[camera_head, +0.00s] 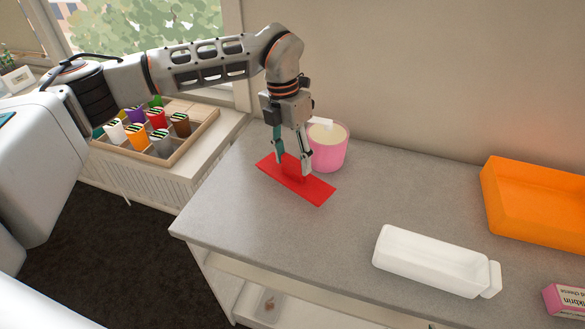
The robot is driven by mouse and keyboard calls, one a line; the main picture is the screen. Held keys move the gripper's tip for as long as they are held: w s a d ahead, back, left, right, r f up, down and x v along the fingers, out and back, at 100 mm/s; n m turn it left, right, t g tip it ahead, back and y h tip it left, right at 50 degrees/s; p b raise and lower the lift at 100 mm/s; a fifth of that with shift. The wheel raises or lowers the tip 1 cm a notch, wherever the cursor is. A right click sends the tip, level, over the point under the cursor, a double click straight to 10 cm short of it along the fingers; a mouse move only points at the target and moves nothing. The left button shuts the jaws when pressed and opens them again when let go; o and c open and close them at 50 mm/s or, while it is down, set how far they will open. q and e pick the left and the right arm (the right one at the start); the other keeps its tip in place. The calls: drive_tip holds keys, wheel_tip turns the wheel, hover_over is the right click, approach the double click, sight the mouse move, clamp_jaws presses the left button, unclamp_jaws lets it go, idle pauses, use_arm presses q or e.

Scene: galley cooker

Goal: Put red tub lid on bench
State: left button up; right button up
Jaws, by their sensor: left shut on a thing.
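The red tub lid (316,189) is a flat red rectangle with a raised grip in its middle. It is over the left part of the grey bench (250,222), in front of a pink tub. My left gripper (292,172) points down and is shut on the lid's raised grip. I cannot tell whether the lid touches the bench or is just above it. My right gripper is not in view.
The pink tub (328,155) with pale contents stands just behind the lid. A white tub (425,259), an orange tray (535,210) and a pink-and-white box (564,300) are at the right. A divided crate (178,160) of colourful cups is at the left. The bench middle is clear.

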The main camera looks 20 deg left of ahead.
sight(292, 169)
use_arm(q)
wheel_tip(292, 169, down, 4)
drive_tip(key=shift+r, duration=0.1)
drive_tip(key=o, duration=1.7)
drive_tip(key=r, duration=0.4)
drive_tip(key=a+r, duration=0.1)
drive_tip(key=r, duration=0.3)
drive_tip(key=r+b, duration=0.1)
drive_tip(key=r, duration=0.3)
drive_tip(key=shift+w+a, duration=0.25)
drive_tip(key=shift+f, duration=0.1)
drive_tip(key=shift+s, duration=0.1)
